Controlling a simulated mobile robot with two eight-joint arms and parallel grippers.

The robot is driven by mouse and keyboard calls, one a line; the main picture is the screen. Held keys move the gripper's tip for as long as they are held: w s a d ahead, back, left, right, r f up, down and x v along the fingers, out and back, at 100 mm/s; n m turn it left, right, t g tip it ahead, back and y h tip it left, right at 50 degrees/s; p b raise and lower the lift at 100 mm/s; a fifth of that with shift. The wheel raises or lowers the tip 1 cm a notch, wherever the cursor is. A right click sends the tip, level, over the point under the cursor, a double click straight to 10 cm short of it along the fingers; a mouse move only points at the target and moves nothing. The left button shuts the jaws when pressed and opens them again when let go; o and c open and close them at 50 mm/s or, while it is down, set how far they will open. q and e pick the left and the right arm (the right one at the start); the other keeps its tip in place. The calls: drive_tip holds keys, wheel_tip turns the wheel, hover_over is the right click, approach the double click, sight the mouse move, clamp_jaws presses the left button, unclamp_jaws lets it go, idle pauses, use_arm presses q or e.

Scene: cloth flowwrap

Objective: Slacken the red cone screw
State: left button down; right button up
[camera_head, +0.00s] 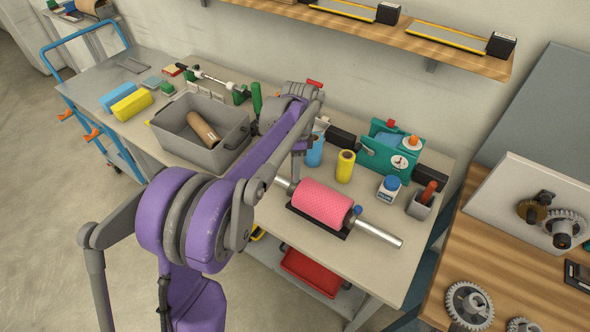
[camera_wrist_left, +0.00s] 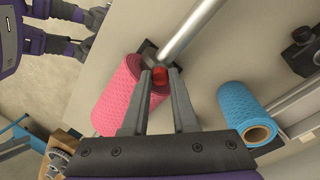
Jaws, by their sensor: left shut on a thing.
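The red cone screw (camera_wrist_left: 159,77) shows in the left wrist view between the two fingertips of my left gripper (camera_wrist_left: 160,80), which is shut on it. In the head view my left gripper (camera_head: 296,172) reaches down to the far end of the pink roll and hides the red screw. The pink roll (camera_head: 322,204) sits around a silver shaft (camera_head: 378,233); it also shows in the left wrist view (camera_wrist_left: 115,100). A blue knob (camera_head: 357,210) is at the roll's near end. Part of my right arm shows at the upper left of the left wrist view (camera_wrist_left: 62,45); its jaws are unclear.
A blue roll (camera_head: 315,150) and a yellow roll (camera_head: 345,166) stand close behind the shaft. A teal case (camera_head: 382,150), a white jar (camera_head: 388,188) and a grey holder (camera_head: 420,207) are to the right. A grey bin (camera_head: 190,150) is to the left. The bench front is clear.

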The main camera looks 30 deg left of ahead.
use_arm(q)
drive_tip(key=shift+n, duration=0.3)
drive_tip(key=c, duration=0.7)
unclamp_jaws()
